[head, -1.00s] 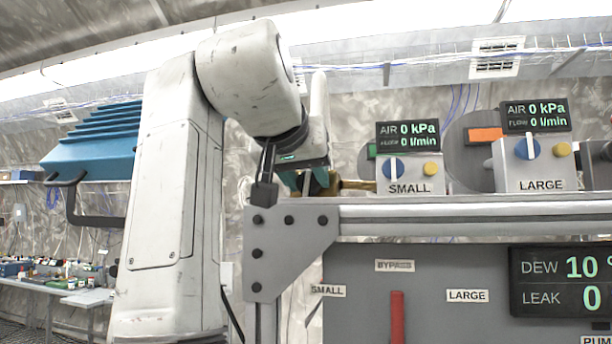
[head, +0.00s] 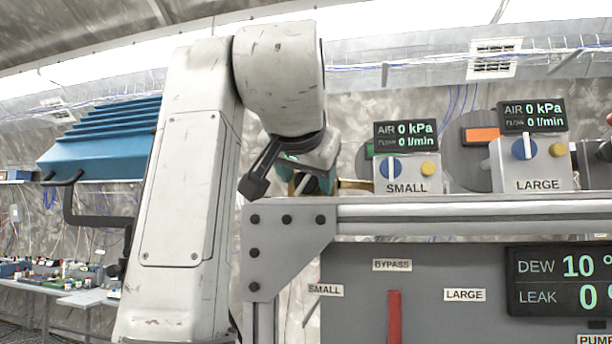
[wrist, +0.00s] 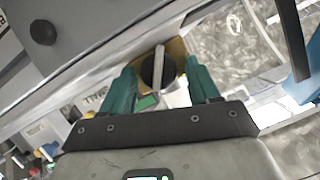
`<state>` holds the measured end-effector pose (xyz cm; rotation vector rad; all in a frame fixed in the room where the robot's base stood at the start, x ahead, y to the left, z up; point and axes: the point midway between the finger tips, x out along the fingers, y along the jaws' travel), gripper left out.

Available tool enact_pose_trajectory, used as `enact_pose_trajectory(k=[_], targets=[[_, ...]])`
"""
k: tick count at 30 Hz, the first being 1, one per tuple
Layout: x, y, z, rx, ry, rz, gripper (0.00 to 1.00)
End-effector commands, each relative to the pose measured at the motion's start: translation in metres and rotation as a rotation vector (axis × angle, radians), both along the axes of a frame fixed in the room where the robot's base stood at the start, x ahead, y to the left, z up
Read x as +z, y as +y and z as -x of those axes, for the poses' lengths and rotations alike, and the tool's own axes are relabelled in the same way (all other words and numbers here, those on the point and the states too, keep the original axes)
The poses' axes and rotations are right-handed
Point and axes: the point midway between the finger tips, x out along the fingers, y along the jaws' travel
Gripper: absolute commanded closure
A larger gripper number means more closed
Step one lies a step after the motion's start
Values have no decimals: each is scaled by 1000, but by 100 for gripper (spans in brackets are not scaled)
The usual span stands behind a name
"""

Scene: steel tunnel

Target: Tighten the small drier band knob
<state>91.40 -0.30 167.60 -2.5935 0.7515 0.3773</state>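In the wrist view, a round black knob (wrist: 158,68) with a pale bar across its face sits on a brass-coloured band (wrist: 176,52). My gripper (wrist: 161,78) is open, with one green finger on the left of the knob and one on the right. Gaps show on both sides of the knob; I cannot tell how deep the fingers reach. In the head view, my gripper (head: 312,184) is largely hidden behind my arm, left of the SMALL box (head: 408,183). A bit of the brass band (head: 354,184) shows beside it; the knob is hidden there.
The steel frame rail (head: 470,212) runs just below the gripper, with a bolted corner plate (head: 285,240). The LARGE box (head: 540,183) stands further right. A DEW/LEAK display (head: 560,282) is below. A blue ribbed unit (head: 105,140) is at left.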

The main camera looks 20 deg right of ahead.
Motion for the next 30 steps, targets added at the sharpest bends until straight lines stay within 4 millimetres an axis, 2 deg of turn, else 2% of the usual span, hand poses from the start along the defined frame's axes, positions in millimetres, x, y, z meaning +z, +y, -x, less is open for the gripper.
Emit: enact_pose_trajectory(k=[11,14,24,30], targets=[[1,2,4,0,0,0,33],[4,7,13,-1,-2,2,33],[27,36,65,1,-2,0,33],[36,46,84,0,0,0,33]])
